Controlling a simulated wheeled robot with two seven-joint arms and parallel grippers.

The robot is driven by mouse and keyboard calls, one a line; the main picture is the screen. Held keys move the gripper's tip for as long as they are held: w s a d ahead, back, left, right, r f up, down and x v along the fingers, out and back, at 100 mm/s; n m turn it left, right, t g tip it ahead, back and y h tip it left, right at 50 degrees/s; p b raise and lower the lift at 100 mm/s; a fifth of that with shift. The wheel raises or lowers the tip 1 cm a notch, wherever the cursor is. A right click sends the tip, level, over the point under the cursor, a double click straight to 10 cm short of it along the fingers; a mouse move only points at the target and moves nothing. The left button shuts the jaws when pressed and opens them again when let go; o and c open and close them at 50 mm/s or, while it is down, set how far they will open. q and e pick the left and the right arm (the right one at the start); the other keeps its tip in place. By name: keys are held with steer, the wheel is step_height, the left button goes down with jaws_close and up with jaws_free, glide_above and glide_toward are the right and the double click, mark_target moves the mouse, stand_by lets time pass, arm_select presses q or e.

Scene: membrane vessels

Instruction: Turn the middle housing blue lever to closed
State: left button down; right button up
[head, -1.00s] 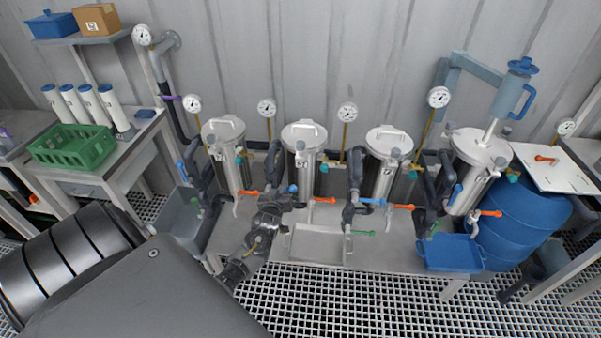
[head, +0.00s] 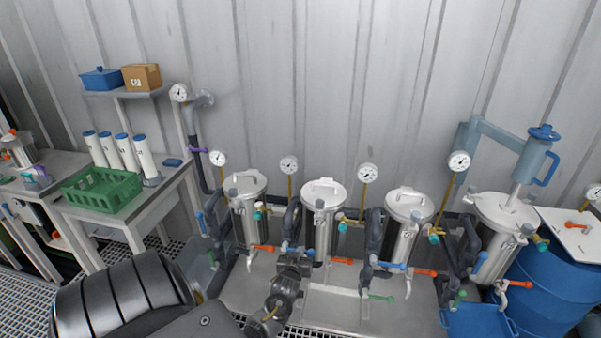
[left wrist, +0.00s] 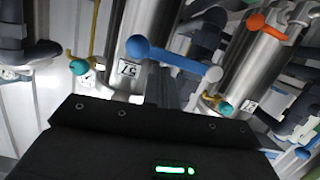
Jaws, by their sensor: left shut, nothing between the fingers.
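Several steel housings stand in a row, each with pipework and coloured levers. My left gripper (head: 293,262) is in front of the second housing from the left (head: 322,222), shut and empty. A little blue of its lever (head: 310,252) shows just right of the gripper in the head view. In the left wrist view a blue lever (left wrist: 175,60) with a ball end lies crosswise just beyond the black gripper body (left wrist: 150,130). Whether the fingers touch it I cannot tell. The third housing (head: 405,232) has a horizontal blue lever (head: 392,266). My right gripper is not in view.
A shallow grey tray (head: 335,308) lies in front. A green crate (head: 102,190) stands on the left table, and a blue barrel (head: 550,285) is at the right.

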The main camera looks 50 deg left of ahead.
arm_select(q)
steer(key=s+d+r+p, duration=0.1)
steer(key=s+d+r, duration=0.5)
steer(key=s, duration=0.1)
steer(key=shift+s+r+p, duration=0.2)
steer(key=shift+s+p, duration=0.2)
stand_by(0.4)
